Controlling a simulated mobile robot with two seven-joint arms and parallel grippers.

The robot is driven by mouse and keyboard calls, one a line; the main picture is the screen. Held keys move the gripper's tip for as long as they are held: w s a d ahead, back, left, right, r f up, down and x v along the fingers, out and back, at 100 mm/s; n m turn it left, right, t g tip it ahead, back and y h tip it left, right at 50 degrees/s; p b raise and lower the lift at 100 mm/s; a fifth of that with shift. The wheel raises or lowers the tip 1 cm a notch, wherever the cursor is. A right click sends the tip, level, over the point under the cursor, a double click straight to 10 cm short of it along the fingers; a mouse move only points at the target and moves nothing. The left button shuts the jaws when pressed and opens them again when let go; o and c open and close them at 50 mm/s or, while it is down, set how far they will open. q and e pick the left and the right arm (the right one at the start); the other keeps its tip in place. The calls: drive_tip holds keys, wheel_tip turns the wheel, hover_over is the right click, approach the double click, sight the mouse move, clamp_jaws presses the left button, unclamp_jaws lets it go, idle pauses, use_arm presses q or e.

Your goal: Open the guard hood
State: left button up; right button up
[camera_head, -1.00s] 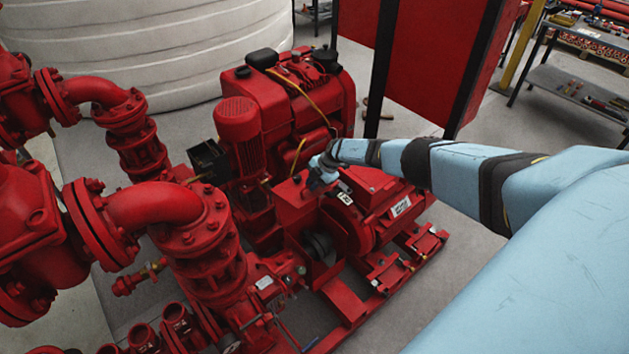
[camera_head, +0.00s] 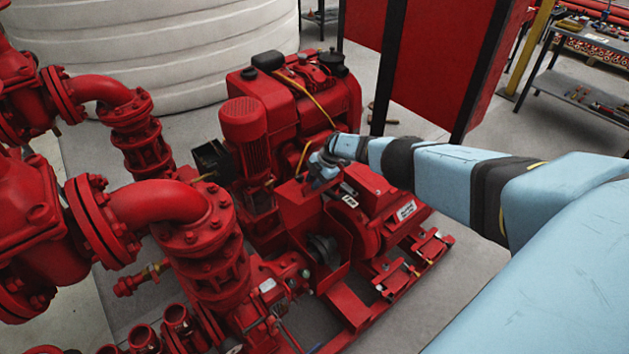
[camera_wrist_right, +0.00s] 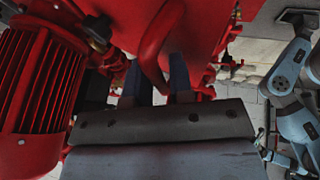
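The red guard hood (camera_head: 299,205) sits mid-machine on the red pumpset, between the pump and the engine. The dark round coupling (camera_head: 323,249) shows below it. I cannot tell its exact tilt. My right gripper (camera_head: 321,172) is at the hood's top, in front of the engine, partly hidden by its own wrist. In the right wrist view, a curved red handle bar (camera_wrist_right: 151,62) runs between the two dark blue fingers (camera_wrist_right: 160,84). The fingers stand close on either side of it and appear shut on it. My left gripper is not in view.
A red finned motor (camera_head: 243,135) stands left of the gripper and also shows in the wrist view (camera_wrist_right: 42,80). Large red pipes (camera_head: 160,205) fill the left. A red cabinet (camera_head: 436,60) stands behind. Grey floor (camera_head: 480,262) is free at the right.

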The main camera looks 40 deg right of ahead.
drive_tip(key=shift+o, duration=1.1)
drive_tip(key=shift+d+r+p, duration=0.15)
drive_tip(key=shift+r+p, duration=0.1)
drive_tip(key=shift+p, duration=0.05)
drive_tip(key=p+v, duration=0.7)
drive_tip(key=v, duration=0.6)
drive_tip(key=shift+s, duration=0.1)
drive_tip(key=shift+d, duration=0.1)
